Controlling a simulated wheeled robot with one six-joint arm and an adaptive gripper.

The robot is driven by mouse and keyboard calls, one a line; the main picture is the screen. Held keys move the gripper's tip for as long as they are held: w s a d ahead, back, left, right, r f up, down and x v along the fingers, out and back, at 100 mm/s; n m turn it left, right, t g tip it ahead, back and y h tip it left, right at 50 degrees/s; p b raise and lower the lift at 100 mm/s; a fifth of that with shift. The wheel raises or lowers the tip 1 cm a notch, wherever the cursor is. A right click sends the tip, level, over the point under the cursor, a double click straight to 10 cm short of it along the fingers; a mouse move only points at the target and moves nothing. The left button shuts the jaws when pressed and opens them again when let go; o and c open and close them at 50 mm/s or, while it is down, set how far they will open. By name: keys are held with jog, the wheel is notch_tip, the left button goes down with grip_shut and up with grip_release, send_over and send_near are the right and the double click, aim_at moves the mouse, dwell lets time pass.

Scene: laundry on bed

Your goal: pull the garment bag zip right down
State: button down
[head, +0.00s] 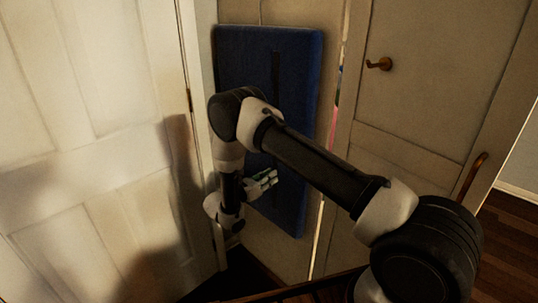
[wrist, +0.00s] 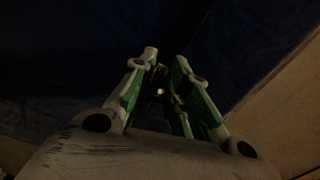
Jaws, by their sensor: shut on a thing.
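The blue garment bag (head: 300,100) hangs flat and upright in the middle of the head view. A dark zip strip (head: 275,75) runs down its upper middle; my arm covers its lower course. My gripper (head: 272,178) is at the bag's lower half, fingers towards its front. In the wrist view, the bag (wrist: 255,45) is a dark blue surface beyond my gripper (wrist: 165,68). The fingers are closed in on a small thing with a bright spot, which looks like the zip pull (wrist: 160,91). The picture is too dark to show its shape clearly.
A white panelled door (head: 90,130) stands close on the left. A cupboard door (head: 430,90) with a brass knob (head: 383,64) is on the right. A narrow gap beside it shows coloured cloth (head: 333,110). Dark wooden floor (head: 510,235) shows at lower right.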

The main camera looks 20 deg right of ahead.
aim_at(274, 203)
notch_tip(274, 203, down, 16)
jog(key=shift+a+r, duration=0.1)
jog(key=shift+a, duration=0.05)
jog(key=shift+s, duration=0.1)
jog(key=c, duration=1.5)
grip_release()
jog(key=shift+a, duration=0.1)
jog(key=v, duration=1.1)
jog(key=shift+s+a, duration=0.2)
jog(key=shift+a, duration=0.15)
